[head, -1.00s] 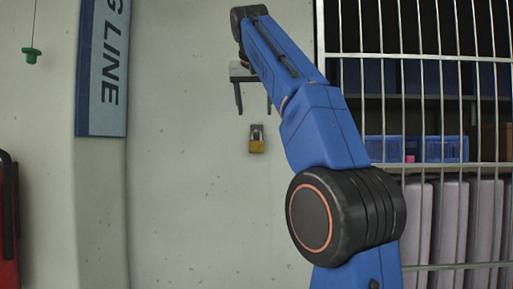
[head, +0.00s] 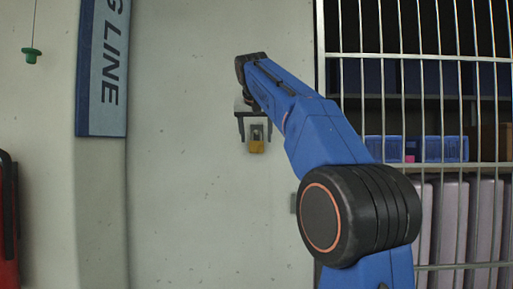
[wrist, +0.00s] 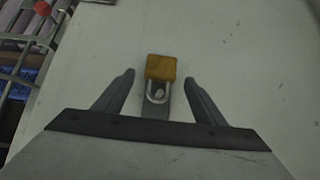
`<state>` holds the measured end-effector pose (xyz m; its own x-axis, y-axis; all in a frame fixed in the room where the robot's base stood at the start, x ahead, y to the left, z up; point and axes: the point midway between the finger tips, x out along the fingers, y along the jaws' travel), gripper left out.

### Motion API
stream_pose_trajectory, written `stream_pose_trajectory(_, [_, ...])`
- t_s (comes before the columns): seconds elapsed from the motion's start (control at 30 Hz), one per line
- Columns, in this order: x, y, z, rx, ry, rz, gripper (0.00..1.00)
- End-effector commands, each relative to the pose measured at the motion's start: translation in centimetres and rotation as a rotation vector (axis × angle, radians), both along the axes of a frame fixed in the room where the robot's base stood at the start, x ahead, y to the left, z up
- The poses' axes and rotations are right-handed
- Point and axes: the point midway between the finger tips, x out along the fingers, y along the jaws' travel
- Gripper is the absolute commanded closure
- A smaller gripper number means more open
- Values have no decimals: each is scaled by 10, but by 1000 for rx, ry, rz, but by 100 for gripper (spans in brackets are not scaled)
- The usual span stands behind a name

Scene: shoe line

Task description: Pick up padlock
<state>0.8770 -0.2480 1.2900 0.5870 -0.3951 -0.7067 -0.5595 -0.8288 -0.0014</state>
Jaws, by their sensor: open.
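The padlock (head: 257,146) has a brass-yellow body and a grey shackle. It hangs on the pale wall from a small dark plate, body down, in the head view. In the wrist view the padlock (wrist: 161,68) appears between and slightly beyond the fingertips, with its shackle toward my palm. My gripper (head: 255,138) is open, its two dark fingers pointing down on either side of the padlock in the head view. In the wrist view my gripper (wrist: 160,76) shows clear gaps on both sides of the padlock. No contact shows.
A metal bar cage (head: 400,56) stands to the right, with blue crates (head: 440,149) behind it. A blue and grey sign (head: 103,70) hangs at left, and a green knob (head: 31,56) hangs on a cord. The wall around the padlock is bare.

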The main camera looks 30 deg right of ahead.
Motion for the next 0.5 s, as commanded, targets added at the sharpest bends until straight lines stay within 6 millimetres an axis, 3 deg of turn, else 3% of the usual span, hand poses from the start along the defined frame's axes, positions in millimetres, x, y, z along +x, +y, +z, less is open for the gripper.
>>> stream_pose_trajectory(0.2, [17, -12, -23, 0, 2, -1, 36])
stream_pose_trajectory(0.5, [22, -14, -27, 0, 1, -1, 36])
